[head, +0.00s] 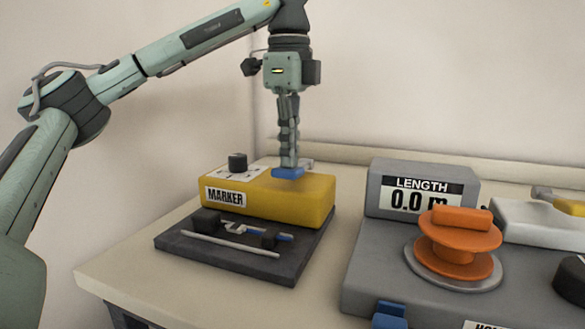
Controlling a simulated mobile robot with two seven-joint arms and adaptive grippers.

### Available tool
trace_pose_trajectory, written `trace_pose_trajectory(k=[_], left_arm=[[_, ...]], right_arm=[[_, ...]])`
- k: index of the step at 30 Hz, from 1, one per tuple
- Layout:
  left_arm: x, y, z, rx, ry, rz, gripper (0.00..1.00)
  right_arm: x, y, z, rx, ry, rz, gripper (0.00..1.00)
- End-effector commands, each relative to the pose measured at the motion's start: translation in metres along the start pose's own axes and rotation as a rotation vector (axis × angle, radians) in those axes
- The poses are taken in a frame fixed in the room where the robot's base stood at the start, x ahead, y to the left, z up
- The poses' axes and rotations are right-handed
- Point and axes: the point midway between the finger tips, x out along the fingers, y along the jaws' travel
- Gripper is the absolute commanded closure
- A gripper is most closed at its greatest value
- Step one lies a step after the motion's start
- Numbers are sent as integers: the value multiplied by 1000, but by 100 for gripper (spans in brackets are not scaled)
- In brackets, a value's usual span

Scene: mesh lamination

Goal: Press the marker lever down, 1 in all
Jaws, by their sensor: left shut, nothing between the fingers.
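The marker unit (265,199) is a yellow box with a "MARKER" label on a dark base plate, on the left part of the table. A blue pad (288,173), which looks like the marker lever's end, is at the top of the yellow box. My left gripper (288,163) points straight down with its fingers shut and empty. Its fingertips are right at the blue pad; I cannot tell whether they touch or are just above or behind it. A black knob (237,162) stands on a white panel on the box's top. My right gripper is not in view.
On the right stands a grey machine (385,270) with a "LENGTH 0.0 m" display (415,197), an orange spool (457,245) and a blue tab (389,315). A white unit with a yellow part (570,206) is at the far right. Bare table (130,265) lies front left.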

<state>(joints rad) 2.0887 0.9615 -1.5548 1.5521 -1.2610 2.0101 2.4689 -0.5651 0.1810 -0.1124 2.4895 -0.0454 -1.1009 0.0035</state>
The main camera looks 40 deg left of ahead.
Motion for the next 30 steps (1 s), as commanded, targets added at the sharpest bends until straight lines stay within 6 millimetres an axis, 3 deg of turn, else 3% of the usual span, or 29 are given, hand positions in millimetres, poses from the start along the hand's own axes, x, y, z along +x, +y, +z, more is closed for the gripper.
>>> trace_pose_trajectory(k=[24, 30], left_arm=[[37, 0, 0, -2, -1, 2, 100], [35, 0, 0, -1, -2, 2, 100]], right_arm=[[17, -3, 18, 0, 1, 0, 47], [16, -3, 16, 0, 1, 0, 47]])
